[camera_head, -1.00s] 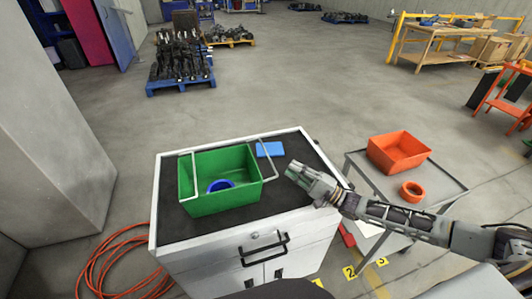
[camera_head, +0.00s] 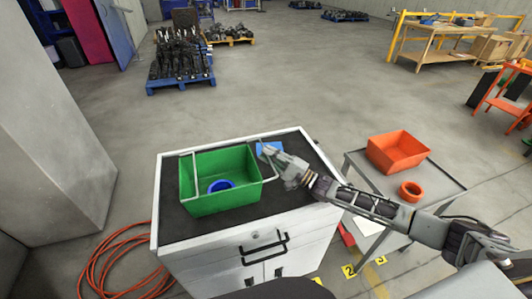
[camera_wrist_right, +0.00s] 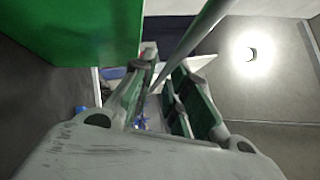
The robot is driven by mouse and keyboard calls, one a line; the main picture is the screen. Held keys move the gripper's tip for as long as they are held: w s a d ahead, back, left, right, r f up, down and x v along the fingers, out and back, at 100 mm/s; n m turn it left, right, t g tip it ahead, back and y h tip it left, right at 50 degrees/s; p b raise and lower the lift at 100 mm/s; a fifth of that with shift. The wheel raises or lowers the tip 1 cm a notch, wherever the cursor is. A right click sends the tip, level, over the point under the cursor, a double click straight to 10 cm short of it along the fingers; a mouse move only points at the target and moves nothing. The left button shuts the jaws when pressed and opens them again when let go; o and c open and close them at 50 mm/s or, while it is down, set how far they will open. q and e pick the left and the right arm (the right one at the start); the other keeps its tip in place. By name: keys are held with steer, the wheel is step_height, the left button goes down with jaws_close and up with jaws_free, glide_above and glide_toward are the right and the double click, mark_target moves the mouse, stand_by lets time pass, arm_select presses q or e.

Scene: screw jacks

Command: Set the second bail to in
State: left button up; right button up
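The green bin (camera_head: 200,205) stands on the dark top of the white cabinet. It has two pale wire bails. A blue ring (camera_head: 220,186) lies in the bin. My left gripper is out of view.
A blue flat item (camera_head: 270,146) lies behind the gripper on the cabinet top (camera_head: 285,205). To the right, a grey side table (camera_head: 445,185) holds an orange bin (camera_head: 399,155) and an orange ring (camera_head: 411,191). An orange hose (camera_head: 105,265) lies on the floor at left.

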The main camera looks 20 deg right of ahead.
steer(key=shift+w+a+r, duration=0.15)
steer(key=shift+w+a, duration=0.25)
steer(key=shift+a, duration=0.05)
jaws_close()
steer(key=shift+r+p, duration=0.1)
steer(key=shift+p, duration=0.2)
